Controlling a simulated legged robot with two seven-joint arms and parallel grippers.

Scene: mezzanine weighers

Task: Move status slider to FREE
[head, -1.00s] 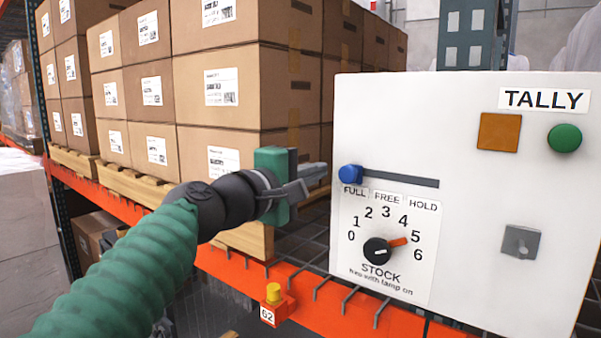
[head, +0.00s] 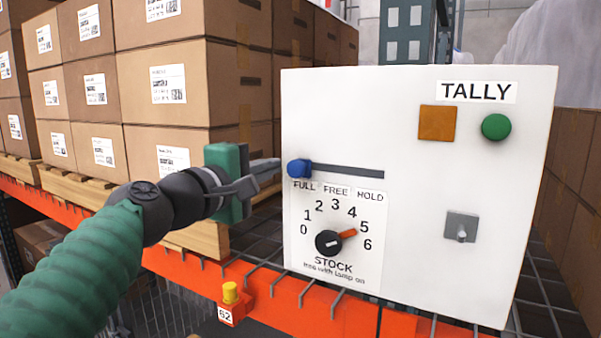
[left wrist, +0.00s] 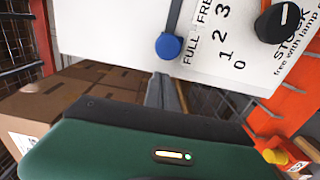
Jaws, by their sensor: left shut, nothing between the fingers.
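The status slider's blue knob (head: 298,168) sits at the left end of its dark horizontal slot (head: 345,172), above the FULL label, on the white TALLY panel (head: 400,130). The FREE label (head: 336,190) is under the middle of the slot and HOLD at its right end. My left gripper (head: 272,168) is shut and empty, its fingertips just left of the knob. In the left wrist view the shut fingers (left wrist: 164,92) point toward the blue knob (left wrist: 168,46); I cannot tell whether they touch. My right gripper is not in view.
Below the slot is the STOCK dial (head: 328,243) with an orange pointer near 5. The panel also carries an orange square (head: 437,123), a green button (head: 496,127) and a metal switch (head: 461,227). Boxes (head: 195,90) stand behind my arm. A yellow-topped block (head: 231,300) sits on the orange beam.

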